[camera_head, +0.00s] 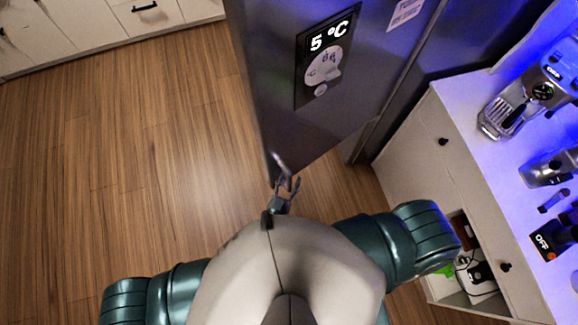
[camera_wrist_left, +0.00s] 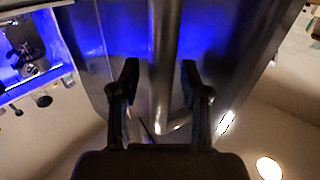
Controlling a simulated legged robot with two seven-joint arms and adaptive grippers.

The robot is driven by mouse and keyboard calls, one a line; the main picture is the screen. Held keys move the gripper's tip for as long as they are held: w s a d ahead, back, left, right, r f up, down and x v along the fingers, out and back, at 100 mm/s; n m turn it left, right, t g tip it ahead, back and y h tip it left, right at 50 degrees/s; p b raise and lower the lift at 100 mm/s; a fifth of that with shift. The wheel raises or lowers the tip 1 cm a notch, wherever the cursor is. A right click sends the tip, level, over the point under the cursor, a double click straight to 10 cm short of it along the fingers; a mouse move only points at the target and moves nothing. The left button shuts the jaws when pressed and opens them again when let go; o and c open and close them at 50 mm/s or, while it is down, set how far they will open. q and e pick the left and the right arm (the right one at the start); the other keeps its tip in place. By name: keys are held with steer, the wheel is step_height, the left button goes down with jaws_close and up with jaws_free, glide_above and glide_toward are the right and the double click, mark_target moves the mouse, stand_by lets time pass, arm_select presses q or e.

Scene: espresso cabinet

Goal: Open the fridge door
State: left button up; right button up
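The grey metal fridge door (camera_head: 285,110) stands in front of me, with a "5 °C" display panel on its face. It looks shut against the fridge body. The door's vertical bar handle (camera_wrist_left: 165,60) shows in the left wrist view, and its lower end shows in the head view (camera_head: 279,161). My left gripper (camera_head: 287,181) is at the handle's lower part. In the left wrist view its two fingers (camera_wrist_left: 158,78) are apart, one on each side of the bar, with gaps visible. My right gripper is not in view.
A white counter (camera_head: 470,120) to the right carries an espresso machine (camera_head: 525,100) and other appliances. Below it is a cabinet with an open compartment (camera_head: 475,270). White drawers (camera_head: 100,25) stand at the far left. The wooden floor (camera_head: 130,150) left of the fridge is clear.

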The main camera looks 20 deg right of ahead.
arm_select(q)
steer(key=shift+s+f, duration=0.1)
steer(key=shift+f, duration=0.05)
steer(key=v, duration=1.1)
steer(key=shift+s+a, duration=0.2)
steer(key=shift+s, duration=0.15)
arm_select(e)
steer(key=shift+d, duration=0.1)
arm_select(q)
steer(key=shift+d, duration=0.1)
